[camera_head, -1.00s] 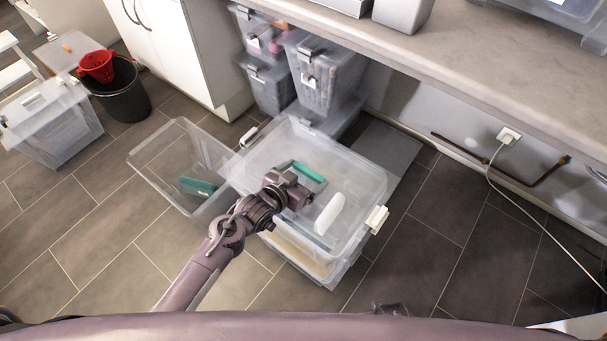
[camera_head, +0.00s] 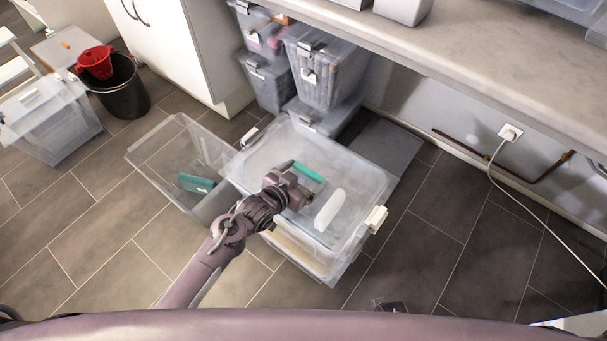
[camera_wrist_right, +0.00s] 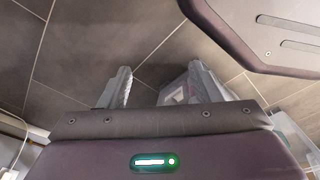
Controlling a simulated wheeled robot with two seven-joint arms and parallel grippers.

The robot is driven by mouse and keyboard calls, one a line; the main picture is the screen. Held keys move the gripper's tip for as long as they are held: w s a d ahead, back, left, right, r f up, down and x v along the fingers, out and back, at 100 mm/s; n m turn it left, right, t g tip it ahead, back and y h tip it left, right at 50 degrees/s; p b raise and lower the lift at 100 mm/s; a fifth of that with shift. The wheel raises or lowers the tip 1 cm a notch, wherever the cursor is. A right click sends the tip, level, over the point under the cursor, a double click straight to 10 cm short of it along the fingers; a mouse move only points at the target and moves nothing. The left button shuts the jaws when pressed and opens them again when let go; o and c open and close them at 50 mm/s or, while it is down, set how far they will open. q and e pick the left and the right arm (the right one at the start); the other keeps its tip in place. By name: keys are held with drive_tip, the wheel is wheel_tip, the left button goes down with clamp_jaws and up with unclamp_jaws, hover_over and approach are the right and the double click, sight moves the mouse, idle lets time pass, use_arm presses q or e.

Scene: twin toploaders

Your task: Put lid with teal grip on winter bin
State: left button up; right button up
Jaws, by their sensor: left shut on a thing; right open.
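A clear lid (camera_head: 270,155) with a teal grip (camera_head: 308,172) lies over a clear bin (camera_head: 310,262) on the floor in the middle of the head view. I cannot tell whether it is fully seated. A white bar (camera_head: 329,209) shows on or through it. My left gripper (camera_head: 294,186) is shut at the teal grip, its fingertips partly hidden. An open clear bin (camera_head: 150,172) stands to the left with a teal item (camera_head: 197,184) inside. No readable label shows which bin is winter. My right gripper (camera_wrist_right: 158,88) is open and empty above the floor tiles.
Stacked clear bins (camera_head: 325,75) stand behind, under the worktop (camera_head: 480,70). A white cable (camera_head: 530,220) hangs at right.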

use_arm(q)
drive_tip(key=shift+f, duration=0.2)
use_arm(e)
drive_tip(key=shift+f, duration=0.15)
use_arm(q)
drive_tip(key=o, duration=0.9)
drive_tip(key=p+v, duration=0.1)
drive_tip(key=v, duration=0.5)
drive_tip(key=shift+s+a+r, duration=0.1)
drive_tip(key=shift+s+a, duration=0.15)
drive_tip(key=shift+s, duration=0.05)
drive_tip(key=shift+s+a+r, duration=0.2)
drive_tip(key=shift+s+a, duration=0.1)
drive_tip(key=shift+s, duration=0.1)
use_arm(e)
drive_tip(key=shift+s+d+f, duration=0.1)
drive_tip(key=shift+s+f, duration=0.05)
drive_tip(key=shift+s, duration=0.4)
drive_tip(key=shift+s+d+f, duration=0.1)
drive_tip(key=shift+s, duration=0.4)
